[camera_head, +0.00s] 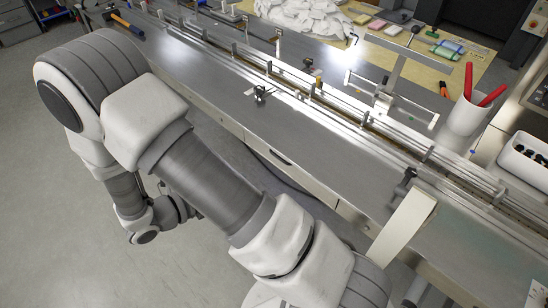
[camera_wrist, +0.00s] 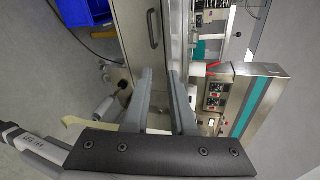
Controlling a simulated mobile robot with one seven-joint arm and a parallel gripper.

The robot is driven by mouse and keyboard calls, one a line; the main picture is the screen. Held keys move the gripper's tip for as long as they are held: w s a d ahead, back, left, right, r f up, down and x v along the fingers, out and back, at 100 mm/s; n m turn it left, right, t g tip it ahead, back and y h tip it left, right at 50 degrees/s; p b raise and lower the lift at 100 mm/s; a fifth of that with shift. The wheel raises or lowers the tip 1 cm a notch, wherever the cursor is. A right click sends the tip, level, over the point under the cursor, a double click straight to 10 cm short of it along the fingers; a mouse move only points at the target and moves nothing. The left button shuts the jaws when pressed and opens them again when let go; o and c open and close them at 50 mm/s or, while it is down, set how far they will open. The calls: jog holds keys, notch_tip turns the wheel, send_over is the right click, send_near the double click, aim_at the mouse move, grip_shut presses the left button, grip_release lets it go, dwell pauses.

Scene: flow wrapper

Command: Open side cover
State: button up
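In the wrist view, a grey metal panel (camera_wrist: 130,42), which looks like the side cover, has a dark bar handle (camera_wrist: 152,28) near its right edge. The panel looks shut. My gripper (camera_wrist: 160,72) is open, its two grey fingers apart with nothing between them. The fingertips point toward the panel's edge, below the handle in the picture, and look apart from the handle. In the head view my arm reaches over the floor in front of the machine; its end is low at the left and the fingers cannot be made out.
The long steel machine bed (camera_head: 205,75) runs diagonally across the head view. A white cup (camera_head: 466,115) with red-handled tools stands at the right. The wrist view shows a control panel (camera_wrist: 215,95) at right and a blue crate (camera_wrist: 85,12) at top left.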

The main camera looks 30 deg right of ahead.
jog(key=w+d+f+n+b, duration=0.1)
jog(key=w+d+f, duration=0.2)
jog(key=d, duration=0.4)
jog(key=w+d+f+n+t, duration=0.1)
jog(key=w+d+f+n, duration=0.1)
jog(key=d, duration=0.5)
jog(key=shift+w+d+f+t+b, duration=0.3)
jog(key=shift+w+d+f+b, duration=0.1)
jog(key=shift+w+f, duration=0.25)
grip_shut()
dwell(0.8)
